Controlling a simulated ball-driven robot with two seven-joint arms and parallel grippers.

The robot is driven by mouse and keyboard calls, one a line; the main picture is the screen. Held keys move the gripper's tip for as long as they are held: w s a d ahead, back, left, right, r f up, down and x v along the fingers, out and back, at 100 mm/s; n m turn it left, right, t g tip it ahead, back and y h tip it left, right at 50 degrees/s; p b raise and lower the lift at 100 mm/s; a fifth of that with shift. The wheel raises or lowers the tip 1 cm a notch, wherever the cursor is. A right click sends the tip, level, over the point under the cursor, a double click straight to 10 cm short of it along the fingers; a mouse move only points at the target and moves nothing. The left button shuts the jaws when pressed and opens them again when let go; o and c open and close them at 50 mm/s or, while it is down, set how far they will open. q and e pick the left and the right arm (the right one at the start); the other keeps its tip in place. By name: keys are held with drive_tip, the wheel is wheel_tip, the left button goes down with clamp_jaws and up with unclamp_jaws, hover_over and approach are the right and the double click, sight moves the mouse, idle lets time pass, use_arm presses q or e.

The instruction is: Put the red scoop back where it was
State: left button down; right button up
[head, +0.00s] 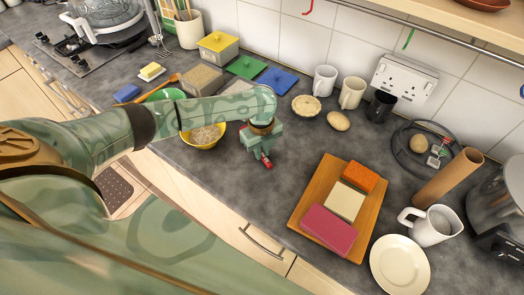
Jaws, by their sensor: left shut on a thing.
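My left gripper (264,152) is over the dark worktop (300,170), just right of the yellow bowl, with its fingers pointing down. It is shut on a small red thing (266,161), which looks like part of the red scoop. The fingers hide most of it, so its full shape cannot be told. It is at or just above the worktop; I cannot tell whether it touches. A yellow bowl (204,145) with pale grain stands to the left, partly behind my arm. My right gripper is out of view.
An open bin of grain (202,78) stands behind my arm, near yellow (218,41), green (246,66) and blue (277,80) lids. A wooden tray (305,205) with sponges is on the right. Mugs (324,81) stand by the wall. The worktop between gripper and tray is clear.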

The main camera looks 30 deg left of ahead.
use_arm(q)
drive_tip(key=c, duration=1.4)
unclamp_jaws()
wheel_tip(320, 180, up, 12)
drive_tip(key=p, duration=0.3)
drive_tip(key=shift+a+p, duration=0.15)
drive_tip(key=shift+p, duration=0.25)
drive_tip(key=shift+r, duration=0.1)
